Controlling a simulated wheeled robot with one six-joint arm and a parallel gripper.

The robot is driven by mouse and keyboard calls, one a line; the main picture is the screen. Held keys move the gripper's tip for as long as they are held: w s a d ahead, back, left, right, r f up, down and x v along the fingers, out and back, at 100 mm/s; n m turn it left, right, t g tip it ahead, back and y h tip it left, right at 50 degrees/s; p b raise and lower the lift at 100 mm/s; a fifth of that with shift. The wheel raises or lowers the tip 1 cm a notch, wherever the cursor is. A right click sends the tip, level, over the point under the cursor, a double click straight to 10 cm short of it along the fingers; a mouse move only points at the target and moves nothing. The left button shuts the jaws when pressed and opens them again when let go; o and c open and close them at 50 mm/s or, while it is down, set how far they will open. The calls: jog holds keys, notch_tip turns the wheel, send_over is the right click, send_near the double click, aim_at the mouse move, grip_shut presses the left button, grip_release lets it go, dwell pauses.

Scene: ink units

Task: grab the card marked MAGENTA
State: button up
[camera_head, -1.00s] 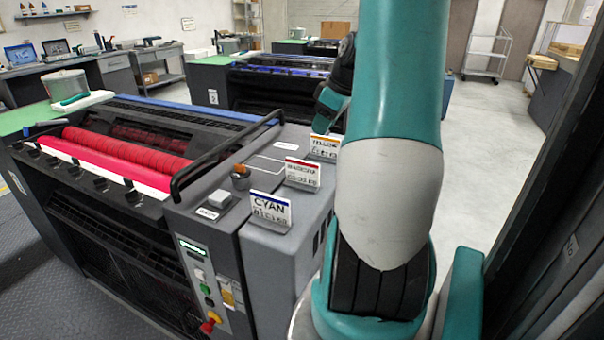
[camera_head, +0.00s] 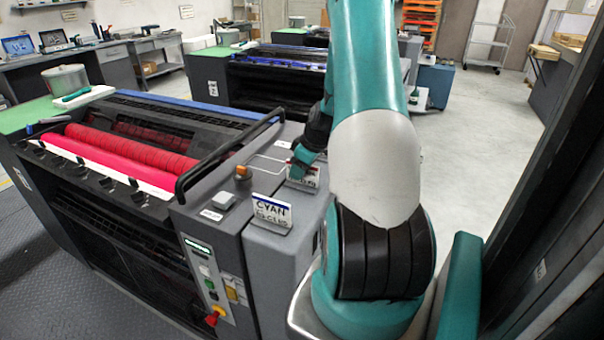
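The card in the MAGENTA card's spot (camera_head: 311,180) stands on the grey top of the press unit, behind the CYAN card. Its upper part and lettering are mostly covered by my gripper (camera_head: 301,168). My gripper reaches down right at this card, overlapping it in the picture. I cannot tell whether its fingers are apart or closed on the card. The CYAN card (camera_head: 271,212) stands upright in a holder at the front, clear of my gripper. The YELLOW card does not show; my arm and gripper cover the area behind.
The press with red rollers (camera_head: 128,152) is at the left, with a black rail (camera_head: 225,150) along its near edge. Open floor (camera_head: 470,150) lies to the right.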

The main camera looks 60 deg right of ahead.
jog(key=shift+w+f, duration=0.1)
jog(key=shift+f, duration=0.1)
jog(key=shift+f+b, duration=0.2)
jog(key=shift+b, duration=0.1)
jog(key=shift+c, duration=0.4)
grip_shut()
